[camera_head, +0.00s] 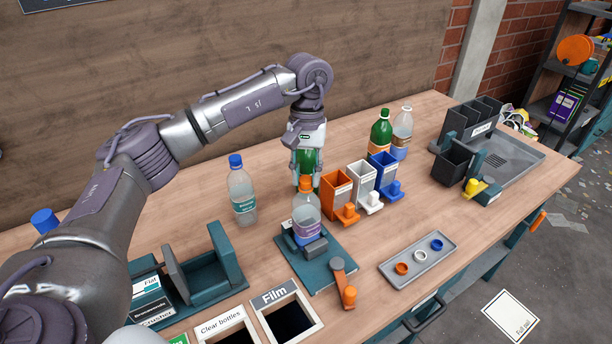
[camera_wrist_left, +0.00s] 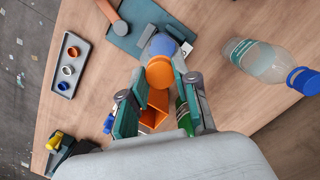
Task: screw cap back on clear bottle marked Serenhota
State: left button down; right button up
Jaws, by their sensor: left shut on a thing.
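A clear bottle (camera_head: 306,222) with a purplish label stands upright in a clamp on the teal plate (camera_head: 325,266). Its label is too small to read. An orange cap (camera_head: 306,184) is at the bottle's mouth; I cannot tell whether it is threaded on. My left gripper (camera_head: 305,181) points down from above and is shut on the orange cap. In the left wrist view the cap (camera_wrist_left: 160,72) is between the fingertips, in line with the bottle (camera_wrist_left: 161,46) beyond it. My right gripper is not in view.
A blue-capped clear bottle (camera_head: 242,197) stands left of the clamp. Orange (camera_head: 336,186), white and blue bins stand to the right. A grey tray (camera_head: 418,262) holds three rings. A green bottle (camera_head: 380,132) and another clear bottle (camera_head: 402,130) stand behind. Openings lie in front.

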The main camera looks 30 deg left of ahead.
pick_arm(q)
jog(key=m+b, duration=0.1)
jog(key=m, duration=0.2)
jog(key=shift+f+m, duration=0.15)
jog(key=shift+m, duration=0.25)
jog(key=shift+m+y, duration=0.3)
jog(key=shift+m, duration=0.3)
jog(key=shift+m+b, duration=0.3)
jog(key=shift+m, duration=0.8)
jog(key=m, duration=0.3)
jog(key=shift+y, duration=0.3)
jog(key=c, duration=0.8)
grip_release()
